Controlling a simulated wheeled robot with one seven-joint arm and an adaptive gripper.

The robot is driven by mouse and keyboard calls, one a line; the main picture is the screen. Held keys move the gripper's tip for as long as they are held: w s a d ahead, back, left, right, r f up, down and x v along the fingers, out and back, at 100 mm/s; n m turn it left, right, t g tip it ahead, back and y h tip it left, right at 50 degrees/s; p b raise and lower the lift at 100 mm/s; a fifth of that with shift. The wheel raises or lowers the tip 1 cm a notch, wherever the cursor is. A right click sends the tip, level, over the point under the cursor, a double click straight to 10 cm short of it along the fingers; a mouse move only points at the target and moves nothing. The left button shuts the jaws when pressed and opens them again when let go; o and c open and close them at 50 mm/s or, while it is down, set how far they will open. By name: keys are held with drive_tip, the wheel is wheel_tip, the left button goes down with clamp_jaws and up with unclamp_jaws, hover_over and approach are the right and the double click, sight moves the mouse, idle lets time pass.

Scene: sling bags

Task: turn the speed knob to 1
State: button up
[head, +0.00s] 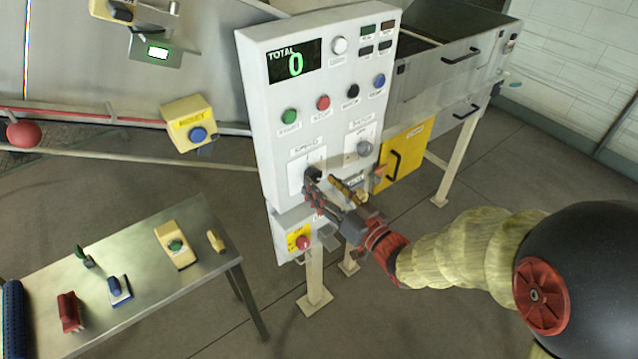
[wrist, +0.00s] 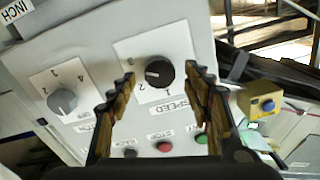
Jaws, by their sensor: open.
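The black speed knob (wrist: 160,73) sits on a white plate labelled SPEED in the wrist view, with the numbers 1, 2 and 3 around it. Its white mark points left in the picture, near the 2 and 3; the exact setting is hard to tell. In the head view the knob (head: 311,173) is partly covered by my fingers. My gripper (wrist: 160,78) is open, with one finger on each side of the knob in the wrist view and a gap visible on both sides. In the head view my gripper (head: 326,183) is close to the panel face.
A grey numbered knob (wrist: 62,101) sits beside the speed plate. The control panel (head: 270,110) carries several coloured buttons and a display reading 0. A red button on yellow (head: 303,242) is below. A metal table (head: 140,290) stands at lower left.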

drive_tip(key=shift+x, duration=1.1)
drive_tip(key=shift+c, duration=1.2)
drive_tip(key=c, duration=0.9)
